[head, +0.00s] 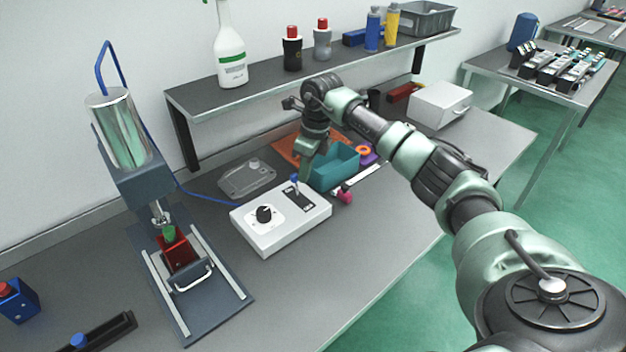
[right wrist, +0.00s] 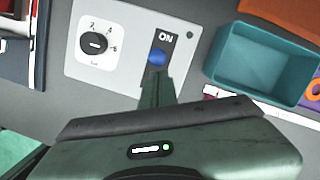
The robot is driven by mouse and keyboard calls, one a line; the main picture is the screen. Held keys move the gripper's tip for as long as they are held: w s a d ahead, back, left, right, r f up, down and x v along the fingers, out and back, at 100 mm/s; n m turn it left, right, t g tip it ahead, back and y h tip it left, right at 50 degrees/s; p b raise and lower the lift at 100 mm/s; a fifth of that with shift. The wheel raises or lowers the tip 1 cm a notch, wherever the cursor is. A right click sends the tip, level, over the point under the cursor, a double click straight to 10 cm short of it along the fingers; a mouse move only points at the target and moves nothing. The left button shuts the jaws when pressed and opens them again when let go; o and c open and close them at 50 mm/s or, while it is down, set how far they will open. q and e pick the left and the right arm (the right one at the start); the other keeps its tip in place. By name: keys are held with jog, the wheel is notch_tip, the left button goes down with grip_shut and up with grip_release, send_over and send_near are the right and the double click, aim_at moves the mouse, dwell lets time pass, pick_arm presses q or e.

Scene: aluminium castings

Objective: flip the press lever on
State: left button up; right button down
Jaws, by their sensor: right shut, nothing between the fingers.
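The white control box (head: 281,220) stands on the bench beside the press (head: 150,165); its top also shows in the right wrist view (right wrist: 125,70). Its small lever has a blue tip (head: 294,178). In the right wrist view the blue tip (right wrist: 157,57) sits over a dark plate, just below the word ON. My right gripper (head: 303,178) is shut and empty, pointing down at the lever. In the wrist view its fingertips (right wrist: 156,82) are right by the blue tip, but I cannot tell if they touch. The plate's lower end is hidden behind the fingers. My left gripper is not in view.
A black dial (head: 264,213) sits on the same box. A teal bin (head: 335,166) and a pink object (head: 345,194) lie close to the right of the box. A grey casting (head: 247,178) lies behind it. A shelf (head: 300,75) with bottles runs above.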

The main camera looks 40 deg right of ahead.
jog(key=shift+w, duration=0.15)
jog(key=shift+s+d+r, duration=0.1)
jog(key=shift+s, duration=0.1)
jog(key=shift+r+p, duration=0.6)
jog(key=shift+r, duration=0.2)
